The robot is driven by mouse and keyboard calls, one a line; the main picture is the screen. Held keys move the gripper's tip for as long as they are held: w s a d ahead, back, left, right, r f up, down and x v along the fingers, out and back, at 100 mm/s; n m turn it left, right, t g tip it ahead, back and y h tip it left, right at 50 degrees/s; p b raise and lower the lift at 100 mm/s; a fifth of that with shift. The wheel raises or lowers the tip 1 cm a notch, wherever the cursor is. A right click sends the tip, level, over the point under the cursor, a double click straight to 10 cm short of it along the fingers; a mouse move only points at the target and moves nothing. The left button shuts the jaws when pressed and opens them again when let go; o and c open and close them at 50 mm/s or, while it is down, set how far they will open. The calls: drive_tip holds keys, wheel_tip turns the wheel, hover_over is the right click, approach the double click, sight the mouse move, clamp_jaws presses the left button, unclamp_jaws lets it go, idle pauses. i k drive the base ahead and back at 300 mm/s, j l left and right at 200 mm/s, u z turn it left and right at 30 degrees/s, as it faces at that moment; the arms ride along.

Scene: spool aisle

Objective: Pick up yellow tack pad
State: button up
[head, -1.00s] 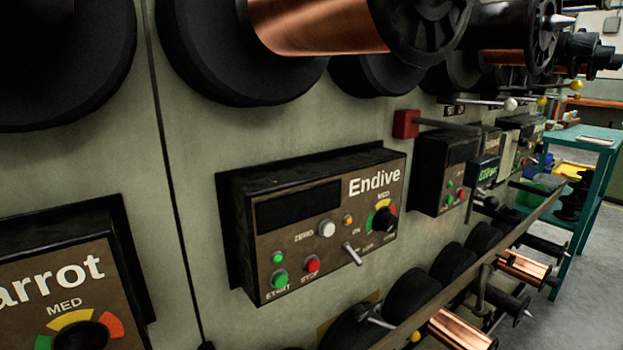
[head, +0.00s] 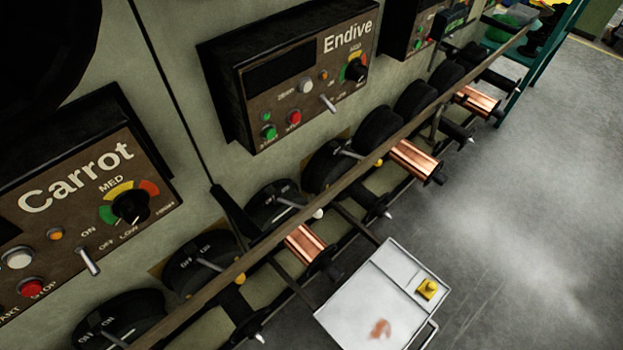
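A small yellow tack pad (head: 428,289) lies on a white tray-like surface (head: 362,318) at the lower middle of the head view. It sits near the right edge of that surface. A reddish-brown smudge or small item (head: 380,328) is on the same surface, to the lower left of the pad; I cannot tell what it is. My gripper is not in the view.
A long rail (head: 330,203) runs diagonally in front of the machine, with copper spools (head: 413,160) and spindles sticking out. Control boxes labelled Carrot (head: 80,185) and Endive (head: 290,80) are on the machine wall. The grey floor (head: 520,220) at the right is clear.

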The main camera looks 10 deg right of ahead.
sight(427, 289)
drive_tip(key=k+j+z, duration=0.7)
drive_tip(key=k+z, duration=0.25)
drive_tip(key=i, duration=0.1)
